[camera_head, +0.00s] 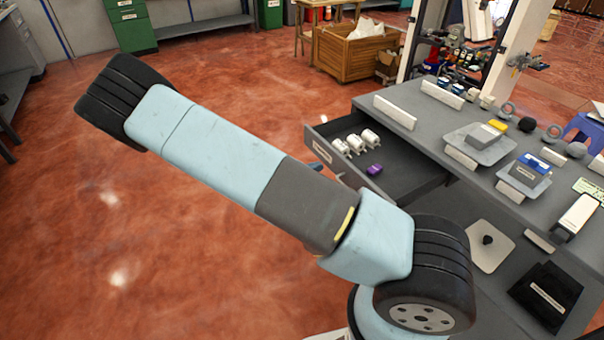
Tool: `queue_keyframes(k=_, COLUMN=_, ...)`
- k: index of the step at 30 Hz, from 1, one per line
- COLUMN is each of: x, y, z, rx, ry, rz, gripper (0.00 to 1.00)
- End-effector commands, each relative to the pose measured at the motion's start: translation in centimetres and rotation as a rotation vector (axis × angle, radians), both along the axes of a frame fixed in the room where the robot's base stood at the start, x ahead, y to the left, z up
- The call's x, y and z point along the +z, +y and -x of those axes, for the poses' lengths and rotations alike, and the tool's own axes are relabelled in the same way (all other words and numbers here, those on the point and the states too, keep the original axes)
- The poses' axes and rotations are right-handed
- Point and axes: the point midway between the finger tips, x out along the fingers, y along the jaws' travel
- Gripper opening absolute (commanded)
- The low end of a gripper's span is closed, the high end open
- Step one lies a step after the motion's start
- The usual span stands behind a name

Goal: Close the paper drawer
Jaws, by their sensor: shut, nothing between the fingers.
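The drawer (323,152) stands pulled out from under the grey worktop on the right. Its front panel carries a white label. Several small white pieces (355,143) and a purple piece (374,169) lie inside it near the front. My arm crosses the picture in front of the drawer and hides the lower part of its front panel. A small blue and dark piece shows between my arm and the drawer front; I cannot tell what it is. My gripper is not clearly visible.
The grey worktop (400,138) holds trays, labelled blocks and small parts. Below it, a lower shelf carries a black bin (545,292) and a light plate (492,246). A wooden crate (352,50) stands at the back. The red floor at left is clear.

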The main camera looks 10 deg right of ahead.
Motion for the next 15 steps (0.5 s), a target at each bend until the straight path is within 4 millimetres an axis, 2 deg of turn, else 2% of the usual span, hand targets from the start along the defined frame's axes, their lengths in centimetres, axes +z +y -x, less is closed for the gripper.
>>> queue_keyframes(k=3, x=0.0, y=-1.7, z=-0.5, rx=-0.003, ry=0.0, rz=0.001, gripper=0.0)
queue_keyframes(k=6, x=0.0, y=-2.6, z=-0.8, rx=-0.001, ry=0.0, rz=0.0, gripper=0.0)
queue_keyframes(k=15, x=0.0, y=-3.4, z=-1.1, rx=-0.001, ry=0.0, rz=0.0, gripper=0.0)
